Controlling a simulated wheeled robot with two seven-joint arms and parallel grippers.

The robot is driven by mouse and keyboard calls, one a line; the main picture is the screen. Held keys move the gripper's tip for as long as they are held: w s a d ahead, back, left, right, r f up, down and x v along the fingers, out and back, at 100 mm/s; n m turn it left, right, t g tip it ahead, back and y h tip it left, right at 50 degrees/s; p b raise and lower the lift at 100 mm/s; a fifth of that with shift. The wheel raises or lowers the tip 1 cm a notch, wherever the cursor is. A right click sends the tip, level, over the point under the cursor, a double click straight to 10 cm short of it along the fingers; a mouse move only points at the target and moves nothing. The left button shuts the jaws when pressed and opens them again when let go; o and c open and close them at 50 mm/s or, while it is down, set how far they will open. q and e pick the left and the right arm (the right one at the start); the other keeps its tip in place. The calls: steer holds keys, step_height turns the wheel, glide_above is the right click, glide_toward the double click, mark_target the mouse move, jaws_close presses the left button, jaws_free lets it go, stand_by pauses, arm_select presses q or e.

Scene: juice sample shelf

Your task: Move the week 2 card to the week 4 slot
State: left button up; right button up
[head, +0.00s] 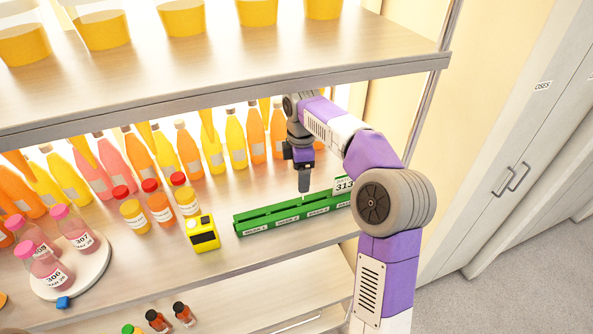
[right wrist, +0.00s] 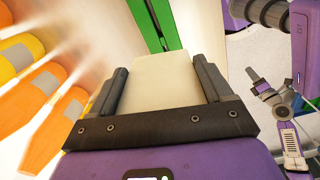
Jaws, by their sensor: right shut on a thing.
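The long green card rack (head: 245,223) lies near the front edge of the middle shelf, with several week labels along its front. My right gripper (head: 304,190) points down just above the rack's middle. In the right wrist view it is shut on a blank-looking cream card (right wrist: 161,82), with the green rack (right wrist: 152,22) beyond the card's far end. The held card's writing is not visible. A white card marked 313 (head: 343,184) stands at the rack's right end, partly hidden by my right arm. My left gripper (right wrist: 258,82) seems to show small in the right wrist view.
A yellow device (head: 202,233) stands left of the rack, with red-capped jars (head: 159,207) behind it. Juice bottles (head: 236,143) line the back. A round white tray (head: 92,270) holds pink-capped bottles at the left. The upper shelf (head: 240,90) overhangs the rack area.

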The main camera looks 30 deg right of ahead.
steer(key=s+d+f+m, duration=0.1)
steer(key=d+f+m, duration=0.3)
steer(key=m, duration=1.1)
steer(key=shift+s+f+m+p, duration=0.15)
steer(key=shift+f+m+p, duration=0.15)
steer(key=shift+f+p, duration=0.15)
stand_by(0.6)
steer(key=shift+f+b, duration=0.6)
steer(key=shift+f, duration=0.65)
stand_by(0.6)
steer(key=shift+f+b, duration=0.3)
steer(key=shift+f, duration=0.4)
